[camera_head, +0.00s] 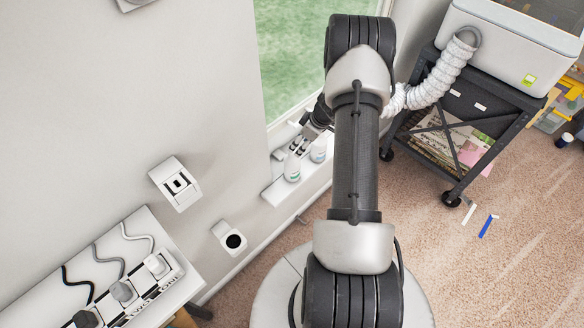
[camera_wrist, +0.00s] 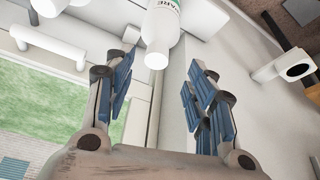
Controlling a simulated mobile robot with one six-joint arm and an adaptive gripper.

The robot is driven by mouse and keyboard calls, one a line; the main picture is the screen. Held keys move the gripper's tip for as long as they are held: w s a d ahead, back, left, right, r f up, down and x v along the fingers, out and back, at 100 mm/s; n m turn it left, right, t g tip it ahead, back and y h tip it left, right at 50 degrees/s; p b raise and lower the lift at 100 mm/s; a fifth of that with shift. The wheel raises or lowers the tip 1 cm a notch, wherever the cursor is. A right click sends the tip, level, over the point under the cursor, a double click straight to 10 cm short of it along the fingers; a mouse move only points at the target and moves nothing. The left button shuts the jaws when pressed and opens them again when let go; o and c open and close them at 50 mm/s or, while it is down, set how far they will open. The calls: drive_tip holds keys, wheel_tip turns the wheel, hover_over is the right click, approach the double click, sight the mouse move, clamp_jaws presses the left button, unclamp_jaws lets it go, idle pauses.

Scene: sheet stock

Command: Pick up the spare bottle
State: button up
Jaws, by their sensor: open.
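My gripper (camera_wrist: 160,78) is open, with blue-padded fingers on either side below the bottle; the cap reaches roughly to the fingertip gap. I see no contact. In the head view two white bottles stand on a white ledge (camera_head: 270,194) under the window. The nearer one (camera_head: 292,168) has a greenish label and seems to be the spare. The other bottle (camera_head: 318,150) is close to its right, partly beside my arm.
The wall and window frame lie close behind the ledge. A wall socket box (camera_head: 176,183) and a white pipe outlet (camera_head: 231,239) are to the left. A black cart (camera_head: 500,113) with a white appliance (camera_head: 512,45) and a ribbed hose (camera_head: 440,80) stands to the right.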

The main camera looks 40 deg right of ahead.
sight(292, 164)
drive_tip(key=x, duration=0.3)
drive_tip(key=b+x, duration=0.1)
drive_tip(key=x, duration=0.4)
drive_tip(key=shift+w+f, duration=0.15)
drive_tip(key=shift+w, duration=0.25)
drive_tip(key=shift+c, duration=0.2)
clamp_jaws()
idle(0.4)
